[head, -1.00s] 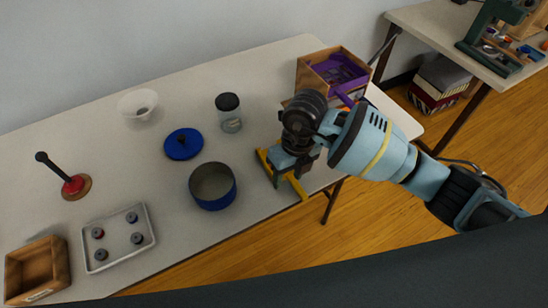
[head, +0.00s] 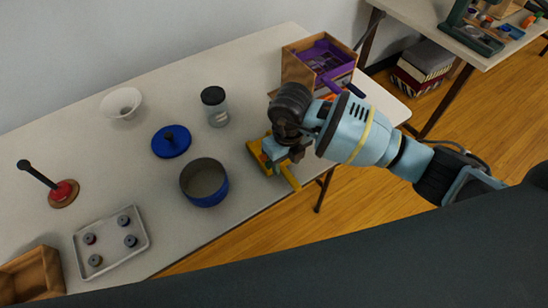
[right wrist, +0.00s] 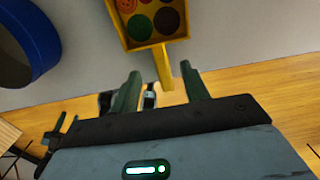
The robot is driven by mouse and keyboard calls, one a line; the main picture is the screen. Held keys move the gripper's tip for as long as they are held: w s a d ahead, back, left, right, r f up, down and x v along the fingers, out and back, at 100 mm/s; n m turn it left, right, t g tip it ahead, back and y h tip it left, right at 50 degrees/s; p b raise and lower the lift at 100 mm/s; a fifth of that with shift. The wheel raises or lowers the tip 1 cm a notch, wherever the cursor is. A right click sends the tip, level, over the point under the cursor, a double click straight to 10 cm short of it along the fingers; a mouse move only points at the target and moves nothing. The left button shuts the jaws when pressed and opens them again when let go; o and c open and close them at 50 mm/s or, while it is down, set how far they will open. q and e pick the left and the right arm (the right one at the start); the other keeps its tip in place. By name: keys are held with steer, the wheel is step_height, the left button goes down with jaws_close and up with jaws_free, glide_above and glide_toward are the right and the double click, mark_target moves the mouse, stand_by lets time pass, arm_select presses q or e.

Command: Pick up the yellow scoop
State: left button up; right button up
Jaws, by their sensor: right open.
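The yellow scoop (head: 293,178) lies near the table's front edge, with its handle pointing toward the edge. In the right wrist view its tray-like head holds several coloured round pieces, and its handle (right wrist: 163,66) runs down toward the gap between my fingers. My right gripper (head: 277,157) is over the scoop and hides part of it in the head view. In the right wrist view my right gripper (right wrist: 161,85) is open, one finger on each side of the handle's end. I cannot tell whether either finger touches it.
A blue pot (head: 205,184) stands left of the scoop; its blue lid (head: 171,141) lies behind it. A wooden box (head: 297,68) with purple contents stands behind my right arm.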

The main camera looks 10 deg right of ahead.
mark_target(287, 173)
step_height(287, 173, down, 4)
steer(key=shift+s+d+f, duration=0.1)
steer(key=shift+f, duration=0.05)
jaws_close()
stand_by(0.3)
